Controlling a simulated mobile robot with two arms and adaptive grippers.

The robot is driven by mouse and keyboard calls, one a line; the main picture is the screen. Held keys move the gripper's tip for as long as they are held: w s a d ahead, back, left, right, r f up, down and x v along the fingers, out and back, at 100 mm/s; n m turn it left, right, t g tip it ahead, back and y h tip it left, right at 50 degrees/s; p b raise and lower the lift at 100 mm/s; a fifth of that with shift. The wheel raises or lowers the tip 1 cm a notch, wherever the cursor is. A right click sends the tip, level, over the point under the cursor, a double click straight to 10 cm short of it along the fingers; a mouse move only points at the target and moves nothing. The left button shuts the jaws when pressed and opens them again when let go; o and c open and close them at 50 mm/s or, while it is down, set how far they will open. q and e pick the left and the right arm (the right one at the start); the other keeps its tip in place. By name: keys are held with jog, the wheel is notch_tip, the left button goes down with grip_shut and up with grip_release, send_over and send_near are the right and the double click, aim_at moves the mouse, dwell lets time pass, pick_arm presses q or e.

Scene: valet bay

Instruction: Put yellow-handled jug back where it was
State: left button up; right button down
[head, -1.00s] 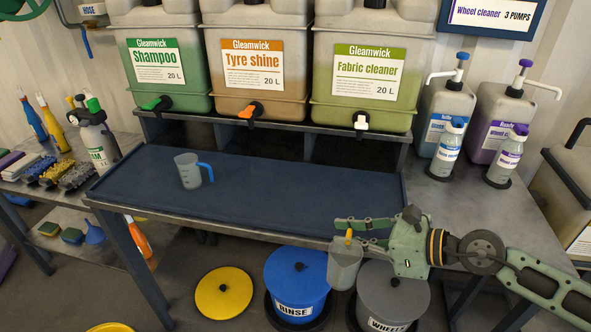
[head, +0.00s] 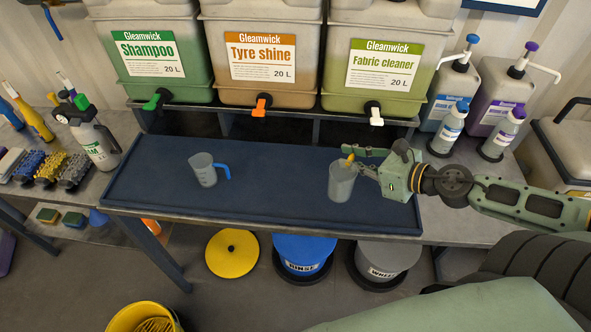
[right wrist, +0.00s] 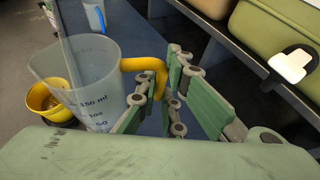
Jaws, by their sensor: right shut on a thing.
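The yellow-handled jug (head: 342,182) is a translucent grey measuring jug. My right gripper (head: 358,160) is shut on its yellow handle and holds it upright over the right part of the blue mat (head: 265,193). In the right wrist view the jug (right wrist: 85,80) fills the left side, with its handle (right wrist: 148,66) between the fingers (right wrist: 168,85). I cannot tell whether its base touches the mat. A blue-handled jug (head: 203,171) stands on the left part of the mat. My left gripper is not in view.
Shampoo (head: 152,68), tyre shine (head: 262,72) and fabric cleaner (head: 382,80) tanks stand behind the mat, their taps overhanging it. Pump bottles (head: 449,128) stand at the right, brushes (head: 52,169) and a spray bottle (head: 97,142) at the left. The mat between the jugs is clear.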

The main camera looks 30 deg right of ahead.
jog(key=shift+w+f, duration=0.15)
jog(key=shift+w, duration=0.15)
jog(key=shift+w+d+f+b, duration=0.2)
jog(key=shift+w+f+b, duration=0.1)
jog(key=shift+b, duration=0.35)
jog(key=w+f, duration=0.1)
jog(key=w, duration=0.2)
jog(key=w+a+f+p, duration=0.1)
jog(key=w+f, duration=0.1)
jog(key=w, duration=0.1)
jog(key=w+f+p, duration=0.1)
jog(key=w+f, duration=0.1)
jog(key=w, duration=0.1)
jog(key=shift+a+f, duration=0.15)
jog(key=shift+a, duration=0.05)
jog(key=shift+w+a+f, duration=0.1)
jog(key=shift+w+f, duration=0.05)
jog(key=shift+f, duration=0.15)
notch_tip(320, 180, down, 2)
jog(key=shift+f+b, duration=0.25)
jog(key=shift+b, duration=0.1)
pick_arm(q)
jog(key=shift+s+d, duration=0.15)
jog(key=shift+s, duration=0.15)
pick_arm(e)
jog(key=shift+f, duration=0.6)
